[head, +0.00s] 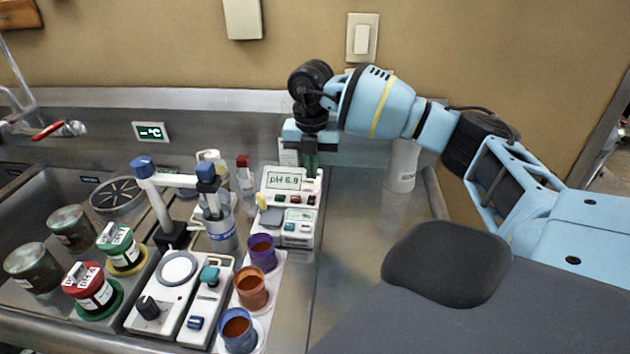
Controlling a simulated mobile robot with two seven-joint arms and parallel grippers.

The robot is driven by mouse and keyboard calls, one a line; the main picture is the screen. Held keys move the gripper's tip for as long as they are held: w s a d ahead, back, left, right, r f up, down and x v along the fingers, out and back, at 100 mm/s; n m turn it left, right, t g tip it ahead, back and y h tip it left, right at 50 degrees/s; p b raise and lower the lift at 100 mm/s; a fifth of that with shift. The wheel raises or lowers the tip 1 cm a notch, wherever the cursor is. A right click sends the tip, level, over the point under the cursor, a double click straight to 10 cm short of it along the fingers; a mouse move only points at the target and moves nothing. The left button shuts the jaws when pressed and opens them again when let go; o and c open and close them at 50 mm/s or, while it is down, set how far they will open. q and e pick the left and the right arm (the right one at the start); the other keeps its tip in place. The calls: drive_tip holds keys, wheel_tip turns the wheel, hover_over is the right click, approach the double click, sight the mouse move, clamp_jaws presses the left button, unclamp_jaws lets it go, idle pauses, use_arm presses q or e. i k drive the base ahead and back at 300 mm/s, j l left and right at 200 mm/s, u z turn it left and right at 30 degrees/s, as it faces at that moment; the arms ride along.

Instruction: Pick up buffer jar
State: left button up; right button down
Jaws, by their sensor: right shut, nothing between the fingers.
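A jar with a red top and white label (90,290) stands on a green round base at the front left. A jar with a green top and white label (119,248) stands on a yellow round base behind it. The labels are too small to read, so I cannot tell which one is the buffer jar. My right gripper (309,160) points down behind the pH meter (283,180), at the back, far to the right of both jars. It is shut and empty; its fingertips are partly hidden by the meter. My left gripper is not in view.
Purple (261,249), orange (251,287) and blue (238,331) cups stand in a row beside a white stirrer plate (176,273). An electrode arm (155,205) rises behind them. A white bottle (402,165) stands at the back right. The steel counter (345,230) is clear right of the meter.

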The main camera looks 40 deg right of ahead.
sight(100, 299)
drive_tip(key=k+j, duration=0.55)
drive_tip(key=j, duration=0.2)
drive_tip(key=k+j, duration=0.6)
drive_tip(key=j, duration=0.1)
